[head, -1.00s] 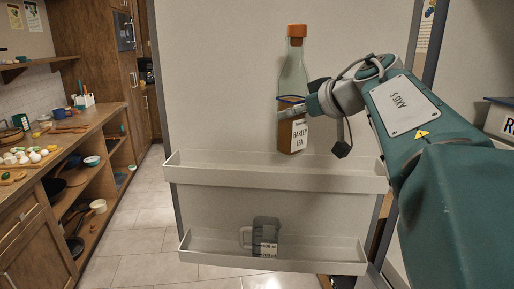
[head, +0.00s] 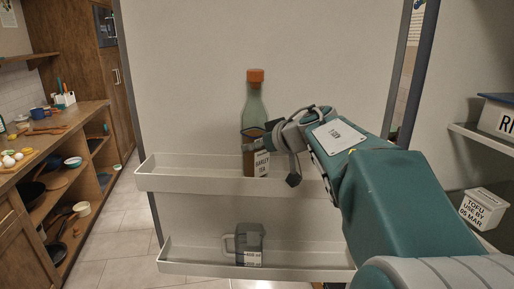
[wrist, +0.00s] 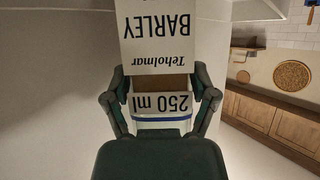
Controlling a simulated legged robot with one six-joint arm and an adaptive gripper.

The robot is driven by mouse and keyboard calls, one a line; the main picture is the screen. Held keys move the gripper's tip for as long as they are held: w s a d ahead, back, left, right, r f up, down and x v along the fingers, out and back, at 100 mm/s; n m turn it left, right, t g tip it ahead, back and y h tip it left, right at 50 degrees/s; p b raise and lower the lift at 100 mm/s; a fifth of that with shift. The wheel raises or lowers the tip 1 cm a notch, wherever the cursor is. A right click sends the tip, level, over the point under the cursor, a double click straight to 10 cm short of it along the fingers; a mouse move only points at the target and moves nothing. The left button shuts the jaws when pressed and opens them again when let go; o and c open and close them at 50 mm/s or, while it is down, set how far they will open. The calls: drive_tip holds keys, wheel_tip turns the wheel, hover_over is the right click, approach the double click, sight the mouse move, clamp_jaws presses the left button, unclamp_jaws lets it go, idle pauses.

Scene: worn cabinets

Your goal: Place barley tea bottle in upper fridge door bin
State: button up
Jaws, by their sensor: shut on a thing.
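The barley tea bottle (head: 255,105) is upright, with an orange cap, pale green neck, brown lower part and white label. My gripper (head: 252,141) is shut on its middle from the right. In the wrist view, the bottle's label (wrist: 160,40) appears upside down between the two fingers (wrist: 160,103). The upper fridge door bin (head: 190,183) is a long pale tray on the door. The bottle's lower end is at the bin's opening, around the front wall's top edge. I cannot tell whether it touches the bin's floor.
The lower door bin (head: 200,268) holds a grey jug (head: 249,243). The upper bin looks empty left of the bottle. At right, fridge shelves hold a tofu box (head: 484,208) and a blue-lidded container (head: 497,115). A wooden counter (head: 60,125) stands at left.

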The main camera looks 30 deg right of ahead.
drive_tip(key=shift+s+d+f, duration=0.1)
drive_tip(key=shift+f, duration=0.2)
drive_tip(key=shift+d+f, duration=0.15)
drive_tip(key=shift+d, duration=0.05)
drive_tip(key=shift+a, duration=0.25)
drive_tip(key=o, duration=1.2)
drive_tip(key=shift+a+f, duration=0.1)
drive_tip(key=shift+a, duration=0.05)
drive_tip(key=shift+d, duration=0.2)
